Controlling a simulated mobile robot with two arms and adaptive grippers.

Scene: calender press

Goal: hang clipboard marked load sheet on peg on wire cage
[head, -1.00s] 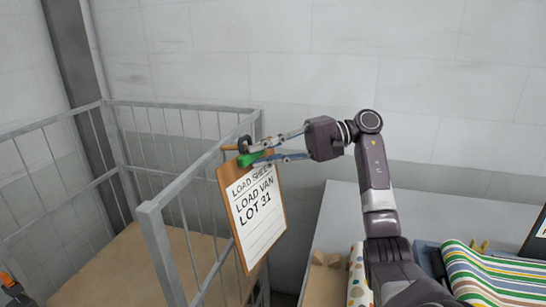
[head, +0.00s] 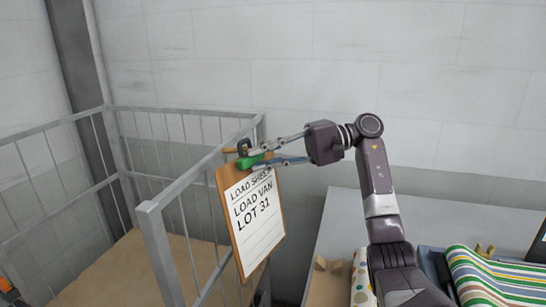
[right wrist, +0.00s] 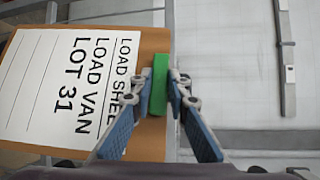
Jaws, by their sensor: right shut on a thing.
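The clipboard (head: 250,222) is a brown board with a white sheet reading LOAD SHEET, LOAD VAN, LOT 31. It hangs slightly tilted beside the near corner of the wire cage (head: 150,209), with a green clip (head: 250,161) and a dark loop (head: 243,146) at its top. My right gripper (head: 267,156) is shut on the clip end; the wrist view shows its fingers (right wrist: 160,85) either side of the green clip. A short tan peg (head: 230,150) shows at the cage's top rail beside the loop. I cannot tell whether the loop is around it. My left gripper is out of view.
The cage's grey rails and bars stand left of the clipboard, over a tan base (head: 125,268). A grey table (head: 345,215) on the right bears a blue tray and striped cloth (head: 490,275). A pale wall stands behind. Floor between cage and table is narrow.

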